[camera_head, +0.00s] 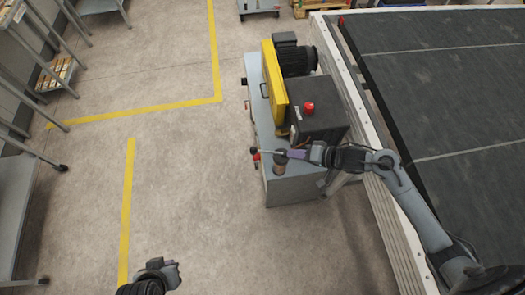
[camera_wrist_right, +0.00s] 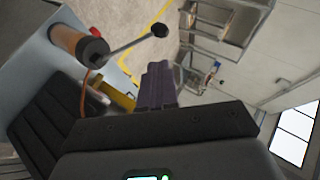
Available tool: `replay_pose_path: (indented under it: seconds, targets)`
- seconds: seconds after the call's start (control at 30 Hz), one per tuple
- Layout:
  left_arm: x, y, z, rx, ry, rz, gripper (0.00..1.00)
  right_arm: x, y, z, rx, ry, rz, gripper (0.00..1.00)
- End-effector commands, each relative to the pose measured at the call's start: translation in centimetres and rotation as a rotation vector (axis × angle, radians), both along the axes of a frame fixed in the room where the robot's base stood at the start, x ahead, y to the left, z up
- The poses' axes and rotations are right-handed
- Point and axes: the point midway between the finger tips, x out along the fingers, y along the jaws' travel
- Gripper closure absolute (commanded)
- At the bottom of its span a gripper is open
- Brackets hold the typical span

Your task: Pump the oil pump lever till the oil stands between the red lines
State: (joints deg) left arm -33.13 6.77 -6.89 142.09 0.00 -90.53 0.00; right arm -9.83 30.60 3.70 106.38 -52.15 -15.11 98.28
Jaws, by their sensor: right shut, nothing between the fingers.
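The oil pump shows in the right wrist view as a copper-coloured cylinder (camera_wrist_right: 72,38) with a dark cap. Its lever (camera_wrist_right: 128,44) is a thin metal rod ending in a black knob (camera_wrist_right: 160,30). In the head view the lever (camera_head: 268,152) points left over the grey cabinet's front end. My right gripper (camera_head: 297,154) is beside the pump, at the end away from the knob. Its purple fingers (camera_wrist_right: 157,84) are shut and empty, apart from the lever in the wrist view. My left gripper (camera_head: 168,272) is low in the head view, over the floor; its jaws are unclear. I cannot make out the oil level or red lines.
The grey cabinet (camera_head: 290,190) carries a dark box with a red button (camera_head: 309,107), a yellow guard (camera_head: 274,80) and a motor (camera_head: 295,58). A dark conveyor bed (camera_head: 450,90) lies to the right. The floor left of the cabinet is free.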

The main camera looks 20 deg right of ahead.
Motion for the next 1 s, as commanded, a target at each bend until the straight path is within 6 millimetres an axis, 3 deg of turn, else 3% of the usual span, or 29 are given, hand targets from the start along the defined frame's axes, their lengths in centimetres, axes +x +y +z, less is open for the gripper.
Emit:
replay_pose_path:
  seconds: [0.37, 1.0]
  targets:
    - [0.0, 0.2, -0.1, 0.007, 0.0, -0.004, 1.0, 1.2, 1.2, -1.1, 0.003, -0.001, -0.001, 1.0]
    - [-0.1, -0.1, -0.6, -0.004, 0.002, 0.003, 1.0, 7.5, 7.2, -6.8, 0.001, 0.001, -0.001, 1.0]
